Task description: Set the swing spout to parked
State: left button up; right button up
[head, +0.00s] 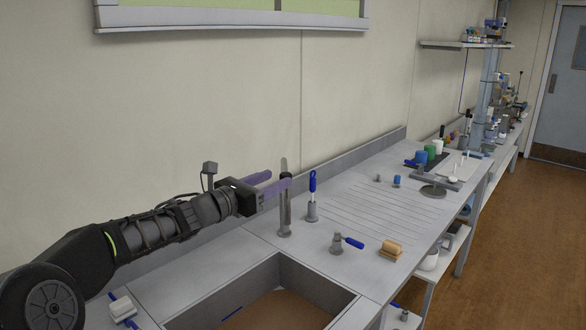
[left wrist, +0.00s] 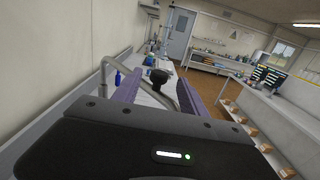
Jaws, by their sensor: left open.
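The swing spout (head: 285,215) is a slim grey pipe standing on the bench behind the sink (head: 357,297). In the left wrist view the spout (left wrist: 138,66) shows as a bent pipe, arching from the left and coming down towards the right between my fingers. My left gripper (head: 279,183) is open, its purple fingers level with the upper part of the spout. The fingers also show in the left wrist view (left wrist: 158,95). I cannot tell whether they touch the pipe. My right gripper is not in view.
A grey fitting with a blue lever (head: 338,243) and a tan block (head: 390,250) lie nearer the front edge. The wall is close behind. The ribbed bench area (head: 380,205) is mostly clear.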

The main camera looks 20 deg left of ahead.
pick_arm(q)
jog(key=p+x, duration=0.3)
jog(key=x, duration=0.5)
jog(key=shift+c, duration=0.3)
jog(key=shift+f, duration=0.1)
grip_shut()
dwell(0.3)
dwell(0.8)
